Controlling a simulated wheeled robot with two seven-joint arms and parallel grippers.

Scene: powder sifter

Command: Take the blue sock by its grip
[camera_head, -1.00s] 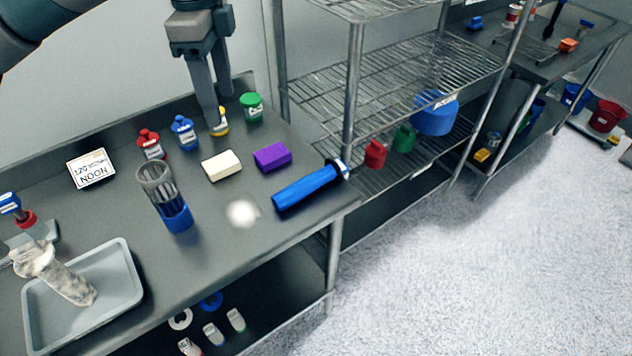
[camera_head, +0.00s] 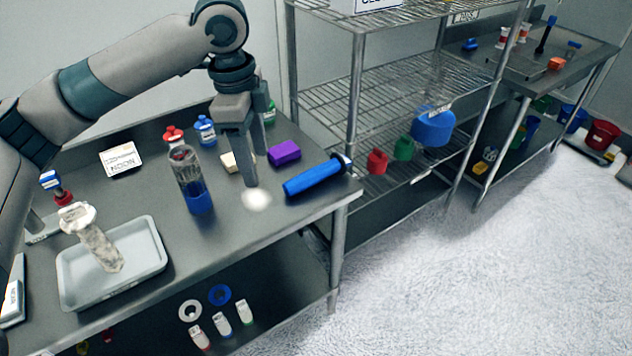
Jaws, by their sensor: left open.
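The blue sock (camera_head: 313,180) is a long blue roll lying on the steel table near its right corner. A dark and pale collar (camera_head: 343,161) sits at its far right end, and I take this for its grip. My left gripper (camera_head: 246,178) is open, pointing down over the table, left of the sock and apart from it. It partly hides a cream block (camera_head: 229,162). My right gripper is not in view.
A purple block (camera_head: 284,152) lies just behind the sock. A clear cylinder with a blue base (camera_head: 199,202) stands left of my gripper. A grey tray (camera_head: 150,272) holds a whitish sock-like piece (camera_head: 100,245). A wire shelf (camera_head: 400,85) stands close behind the table's right end.

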